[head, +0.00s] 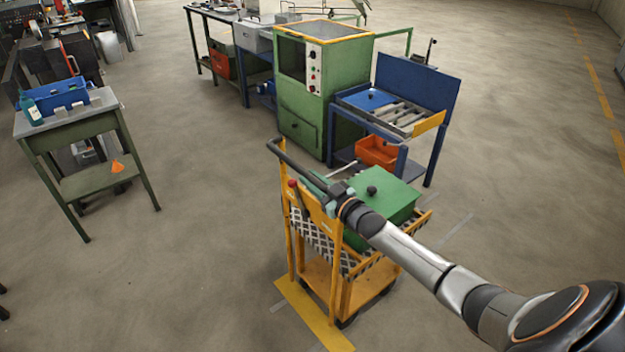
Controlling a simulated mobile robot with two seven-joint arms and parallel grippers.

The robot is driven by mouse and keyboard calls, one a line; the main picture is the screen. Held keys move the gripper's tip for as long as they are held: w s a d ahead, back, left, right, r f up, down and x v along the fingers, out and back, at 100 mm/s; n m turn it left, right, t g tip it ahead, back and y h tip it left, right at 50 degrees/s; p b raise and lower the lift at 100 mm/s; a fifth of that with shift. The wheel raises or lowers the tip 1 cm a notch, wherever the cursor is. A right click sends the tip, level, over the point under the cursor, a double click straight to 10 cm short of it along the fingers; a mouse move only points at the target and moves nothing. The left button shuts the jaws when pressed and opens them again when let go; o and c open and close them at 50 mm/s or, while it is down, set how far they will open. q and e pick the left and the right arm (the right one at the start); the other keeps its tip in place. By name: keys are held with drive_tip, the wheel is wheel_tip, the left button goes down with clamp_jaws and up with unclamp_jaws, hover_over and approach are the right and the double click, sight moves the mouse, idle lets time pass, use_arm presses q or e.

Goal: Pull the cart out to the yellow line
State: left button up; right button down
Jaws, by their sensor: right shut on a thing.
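The cart (303,233) is a yellow frame with mesh sides, a lower shelf and a black push handle (290,160) at its upper left. A green box (395,200) with a black knob sits on top of it. My right gripper (335,195) is shut at the handle's near end, its fingers partly hidden by the arm. The yellow line (312,316) is a short strip on the floor at the cart's near left side. The cart's near lower edge is right beside the strip, and I cannot tell whether the wheels touch it. My left gripper is not in view.
Behind the cart stand a green machine (310,90) and a blue bench (405,120) with an orange bin (376,152) under it. A green table (80,130) with a blue bin stands at the left. The floor between table and cart is clear.

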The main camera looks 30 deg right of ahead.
drive_tip(key=shift+s+a+f, duration=0.1)
drive_tip(key=shift+a, duration=0.3)
drive_tip(key=c, duration=1)
unclamp_jaws()
drive_tip(key=shift+d, duration=0.1)
drive_tip(key=s, duration=0.8)
drive_tip(key=s+d, duration=0.1)
drive_tip(key=s, duration=0.3)
drive_tip(key=shift+s+p, duration=0.2)
drive_tip(key=shift+p, duration=0.15)
drive_tip(key=shift+a, duration=0.1)
